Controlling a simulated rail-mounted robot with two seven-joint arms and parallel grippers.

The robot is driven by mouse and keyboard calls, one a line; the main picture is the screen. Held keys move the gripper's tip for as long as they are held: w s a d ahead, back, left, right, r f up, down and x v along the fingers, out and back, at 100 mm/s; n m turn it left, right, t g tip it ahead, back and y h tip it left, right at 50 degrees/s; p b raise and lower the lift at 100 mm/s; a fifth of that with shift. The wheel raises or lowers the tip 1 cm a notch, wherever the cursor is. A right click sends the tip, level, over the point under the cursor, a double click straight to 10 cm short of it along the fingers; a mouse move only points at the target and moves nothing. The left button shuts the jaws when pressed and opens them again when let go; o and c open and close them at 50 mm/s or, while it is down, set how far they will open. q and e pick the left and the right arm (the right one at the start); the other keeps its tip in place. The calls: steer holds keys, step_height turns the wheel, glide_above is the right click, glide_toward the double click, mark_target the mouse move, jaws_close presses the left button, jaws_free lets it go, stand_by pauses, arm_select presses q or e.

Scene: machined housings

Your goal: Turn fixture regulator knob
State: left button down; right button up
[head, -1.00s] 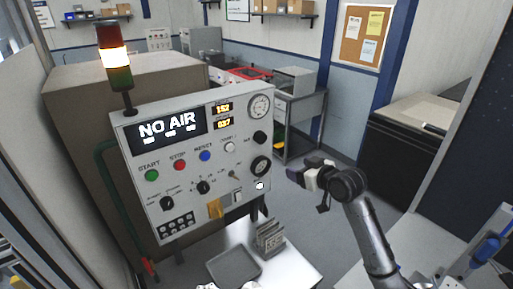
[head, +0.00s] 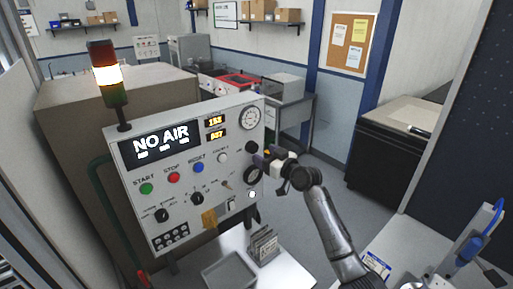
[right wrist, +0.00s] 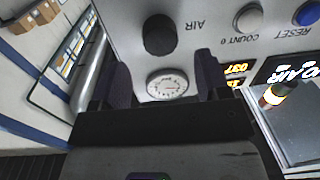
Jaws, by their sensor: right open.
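The grey control panel (head: 190,215) stands at centre-left in the head view, with a lit "NO AIR" display (head: 160,139). A black round knob (head: 252,146) is on its right side, below a white dial gauge (head: 249,118). In the right wrist view, the panel appears upside down; the knob (right wrist: 160,35) bears the label AIR beside it, and the gauge (right wrist: 167,84) shows between the fingers. My right gripper (head: 259,160) is open at the panel's right edge, close to the knob. In the wrist view its fingers (right wrist: 164,78) are apart, with nothing held. My left gripper is out of view.
A signal tower (head: 105,75) glows amber above the panel. A grey tray (head: 229,270) and a rack of plates (head: 264,246) rest on the white table in front.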

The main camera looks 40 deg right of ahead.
mark_target(255, 149)
steer(key=w, duration=0.4)
steer(key=shift+w+a+p, duration=0.1)
steer(key=shift+a+p, duration=0.1)
steer(key=shift+p, duration=0.1)
steer(key=shift+w, duration=0.25)
steer(key=shift+c, duration=0.4)
steer(key=c, duration=0.8)
steer(key=shift+c, duration=0.2)
